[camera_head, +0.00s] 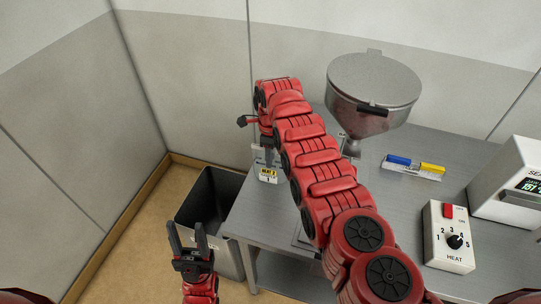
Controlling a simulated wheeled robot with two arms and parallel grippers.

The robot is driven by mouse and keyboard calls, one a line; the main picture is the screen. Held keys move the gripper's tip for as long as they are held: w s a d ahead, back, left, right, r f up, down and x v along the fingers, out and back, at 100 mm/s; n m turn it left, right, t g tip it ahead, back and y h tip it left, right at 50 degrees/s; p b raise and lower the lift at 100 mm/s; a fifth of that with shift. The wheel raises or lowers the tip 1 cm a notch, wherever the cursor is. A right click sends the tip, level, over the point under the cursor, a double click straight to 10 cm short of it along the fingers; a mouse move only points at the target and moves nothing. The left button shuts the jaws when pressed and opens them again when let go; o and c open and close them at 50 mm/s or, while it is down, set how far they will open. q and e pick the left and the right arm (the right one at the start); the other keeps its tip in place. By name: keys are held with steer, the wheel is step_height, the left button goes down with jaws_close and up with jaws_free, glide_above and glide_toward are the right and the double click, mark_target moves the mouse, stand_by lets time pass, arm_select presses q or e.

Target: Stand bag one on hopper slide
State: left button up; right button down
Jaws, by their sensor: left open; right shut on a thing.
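Bag one (268,175) shows as a small pale packet with a yellow label and a "1", at the left back edge of the metal table. My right gripper (267,149) is at its top, shut on it. The fingers are small and partly hidden by my arm. I cannot tell whether the bag touches the table. The hopper (350,80) is a grey metal funnel with a round lid and a dark bar on its front. It stands to the right, and its lower spout is partly behind my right arm. My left gripper (187,226) is open and empty, pointing up at lower left.
A dark open bin (208,191) stands on the floor left of the table (262,215). A tray with blue and yellow pieces (412,167), a HEAT dial box (448,237) and a white display machine (508,185) are at right. My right arm crosses the table's middle.

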steer(key=shift+f, duration=0.2)
steer(key=c, duration=0.6)
jaws_free()
steer(key=shift+r, duration=0.1)
steer(key=shift+d, duration=0.1)
steer(key=r+b, duration=0.4)
steer(key=r, duration=0.1)
steer(key=shift+s, duration=0.2)
step_height(320, 180, up, 6)
steer(key=shift+s+r+b, duration=0.1)
steer(key=shift+b, duration=0.5)
steer(key=shift+r, duration=0.65)
step_height(320, 180, up, 5)
steer(key=p, duration=0.5)
